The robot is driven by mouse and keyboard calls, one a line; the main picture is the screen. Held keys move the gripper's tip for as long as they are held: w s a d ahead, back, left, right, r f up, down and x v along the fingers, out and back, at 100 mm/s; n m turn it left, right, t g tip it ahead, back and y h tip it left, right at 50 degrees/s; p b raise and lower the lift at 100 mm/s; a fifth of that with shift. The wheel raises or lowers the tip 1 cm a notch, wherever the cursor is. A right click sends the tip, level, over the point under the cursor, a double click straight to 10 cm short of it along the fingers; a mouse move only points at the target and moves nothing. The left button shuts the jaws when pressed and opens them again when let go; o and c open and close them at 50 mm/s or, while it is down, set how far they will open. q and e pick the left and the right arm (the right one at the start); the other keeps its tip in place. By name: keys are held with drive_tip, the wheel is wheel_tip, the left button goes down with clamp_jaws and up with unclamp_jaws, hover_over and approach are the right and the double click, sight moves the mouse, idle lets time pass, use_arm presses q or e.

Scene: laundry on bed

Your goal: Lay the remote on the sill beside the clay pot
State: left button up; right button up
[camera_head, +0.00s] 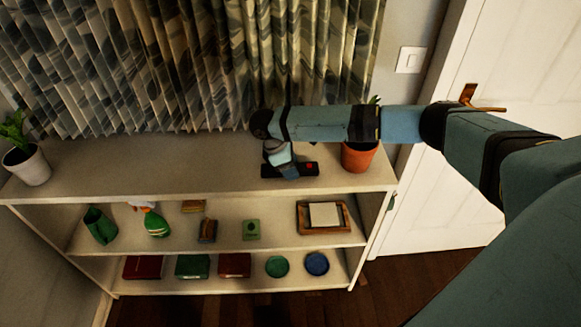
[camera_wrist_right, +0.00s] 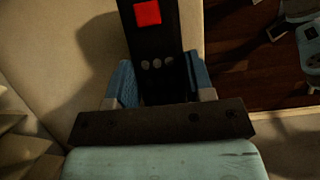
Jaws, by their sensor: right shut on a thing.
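The remote (camera_head: 306,168) is a dark bar with a red button, at the sill's (camera_head: 215,178) front edge in the head view. In the right wrist view the remote (camera_wrist_right: 152,42) runs up between the fingers, its red button at the top. My right gripper (camera_head: 289,171) is shut on it from above; the right wrist view shows the fingers (camera_wrist_right: 163,85) on both its sides. I cannot tell whether the remote touches the sill. The clay pot (camera_head: 359,157) stands upright just right of the remote, partly hidden by my right arm. My left gripper is not in view.
A white pot with a plant (camera_head: 28,166) stands at the sill's left end. Shelves below hold books, a framed tray (camera_head: 323,216) and small items. Curtains (camera_head: 190,65) hang behind the sill. The sill between the white pot and my gripper is clear.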

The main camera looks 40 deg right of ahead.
drive_tip(key=shift+f, duration=0.2)
drive_tip(key=shift+f, duration=0.15)
drive_tip(key=shift+f+p, duration=0.3)
drive_tip(key=shift+f, duration=0.15)
drive_tip(key=o, duration=1.1)
